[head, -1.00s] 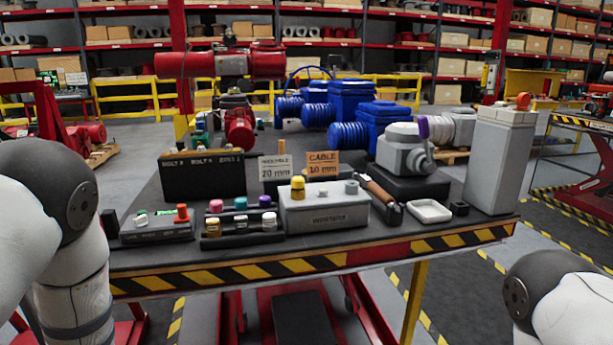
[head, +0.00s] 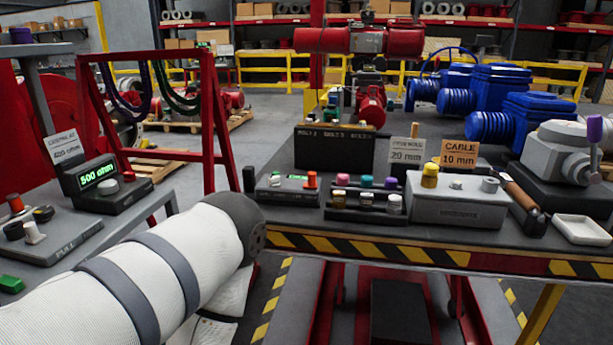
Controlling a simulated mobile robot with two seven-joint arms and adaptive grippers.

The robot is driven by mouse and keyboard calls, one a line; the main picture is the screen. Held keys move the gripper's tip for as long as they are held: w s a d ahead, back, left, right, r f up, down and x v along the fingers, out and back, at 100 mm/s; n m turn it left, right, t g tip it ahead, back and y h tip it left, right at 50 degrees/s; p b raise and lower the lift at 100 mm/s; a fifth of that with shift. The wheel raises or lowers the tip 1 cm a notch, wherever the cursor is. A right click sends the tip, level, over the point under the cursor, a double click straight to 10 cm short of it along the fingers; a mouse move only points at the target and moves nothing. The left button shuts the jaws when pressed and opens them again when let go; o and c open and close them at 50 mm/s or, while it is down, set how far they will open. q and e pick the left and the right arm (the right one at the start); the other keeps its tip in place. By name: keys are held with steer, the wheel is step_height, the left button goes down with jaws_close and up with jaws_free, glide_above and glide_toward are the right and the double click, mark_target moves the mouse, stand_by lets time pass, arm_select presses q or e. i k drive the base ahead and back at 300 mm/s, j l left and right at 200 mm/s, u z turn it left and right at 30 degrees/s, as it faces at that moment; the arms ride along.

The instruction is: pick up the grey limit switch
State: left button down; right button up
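I cannot tell for sure which object is the grey limit switch. A grey rounded housing (head: 556,152) with a purple cap (head: 595,128) stands on a black block at the right of the workbench (head: 285,222). A light grey box (head: 455,205) with a yellow knob (head: 430,174) on top stands near the bench's front edge. My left arm crosses the lower left of the head view, and its gripper is not visible. My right gripper is out of view.
A black rack (head: 340,150), small-part trays (head: 365,212), blue actuators (head: 512,105) and a white tray (head: 580,230) crowd the bench.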

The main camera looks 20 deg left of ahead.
mark_target(290, 193)
steer(key=i+j+u, duration=0.45)
steer(key=i+j, duration=0.55)
